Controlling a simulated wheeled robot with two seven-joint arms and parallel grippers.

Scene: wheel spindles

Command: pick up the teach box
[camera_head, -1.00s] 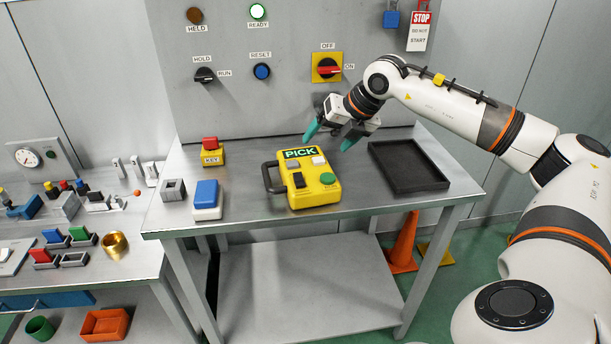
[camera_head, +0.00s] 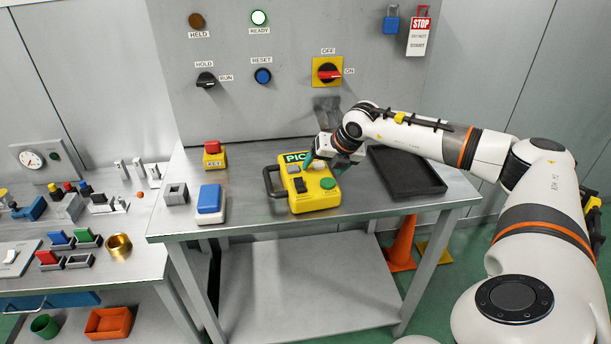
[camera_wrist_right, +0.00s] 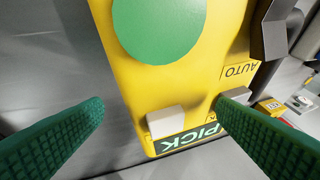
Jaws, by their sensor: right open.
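The teach box (camera_head: 315,197) is yellow with a black handle on its left, a green button, a black switch and a green PICK label. It lies on the grey metal table (camera_head: 250,227). My right gripper (camera_head: 326,164) is over its back right part, open, with teal fingers. In the right wrist view the box (camera_wrist_right: 135,75) fills the middle. One finger is over bare table beside its edge, the other above its face near the label. Whether either finger touches the box I cannot tell. My left gripper is not in view.
An empty black tray (camera_head: 408,187) lies right of the box, under my right arm. A blue-topped white block (camera_head: 209,204), a grey square socket (camera_head: 176,194) and a red-buttoned yellow box (camera_head: 213,155) stand to the left. A panel with switches (camera_head: 285,105) rises behind.

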